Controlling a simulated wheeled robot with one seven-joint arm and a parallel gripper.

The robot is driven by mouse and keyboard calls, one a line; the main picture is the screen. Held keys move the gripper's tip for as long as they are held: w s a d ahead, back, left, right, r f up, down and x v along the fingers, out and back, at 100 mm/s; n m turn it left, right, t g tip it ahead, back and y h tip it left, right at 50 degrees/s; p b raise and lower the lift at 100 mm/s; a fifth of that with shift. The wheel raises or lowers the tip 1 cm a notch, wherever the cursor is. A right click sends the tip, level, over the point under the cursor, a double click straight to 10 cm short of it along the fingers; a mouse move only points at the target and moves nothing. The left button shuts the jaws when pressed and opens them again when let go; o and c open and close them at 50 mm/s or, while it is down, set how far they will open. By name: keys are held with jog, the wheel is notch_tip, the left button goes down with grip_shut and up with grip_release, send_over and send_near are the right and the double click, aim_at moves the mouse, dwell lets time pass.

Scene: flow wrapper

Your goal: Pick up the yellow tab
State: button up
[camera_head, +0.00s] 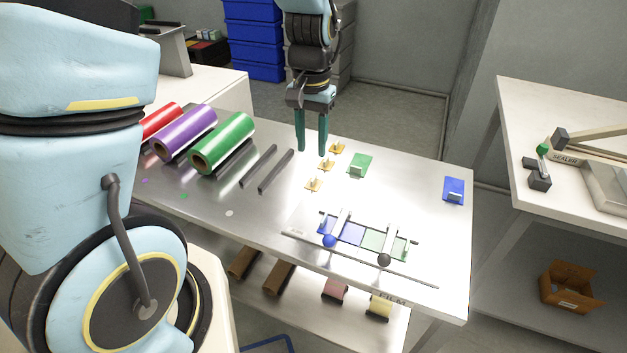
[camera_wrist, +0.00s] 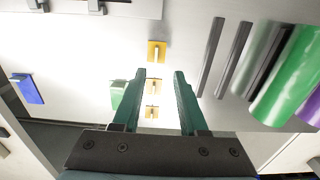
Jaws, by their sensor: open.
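Three small yellow-orange tabs, each with a pale upright grip, lie in a row on the metal table. In the head view they are the near tab (camera_head: 313,185), the middle tab (camera_head: 326,165) and the far tab (camera_head: 337,148). The wrist view shows the near tab (camera_wrist: 157,52) beyond my fingertips, with the middle tab (camera_wrist: 153,87) and the far tab (camera_wrist: 152,113) between the fingers in the picture. My gripper (camera_head: 312,153) points down, open and empty, above the table beside the tabs. Its two green fingers also frame the wrist view (camera_wrist: 160,73).
A green tab (camera_head: 359,164) lies right of the row, and a blue tab (camera_head: 454,190) farther right. Two dark bars (camera_head: 276,171) and the green roll (camera_head: 222,143) lie left. A fixture (camera_head: 362,237) with blue and green panels stands at the front.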

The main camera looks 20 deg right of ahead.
aim_at(315, 177)
notch_tip(315, 177, down, 3)
jog(key=shift+r, duration=0.2)
jog(key=shift+s+d+f+p, duration=0.15)
jog(key=shift+f+p, duration=0.25)
jog(key=shift+f, duration=0.9)
jog(key=shift+s+d+f+p, duration=0.1)
jog(key=shift+f+p, duration=0.3)
jog(key=shift+f, duration=0.9)
grip_shut()
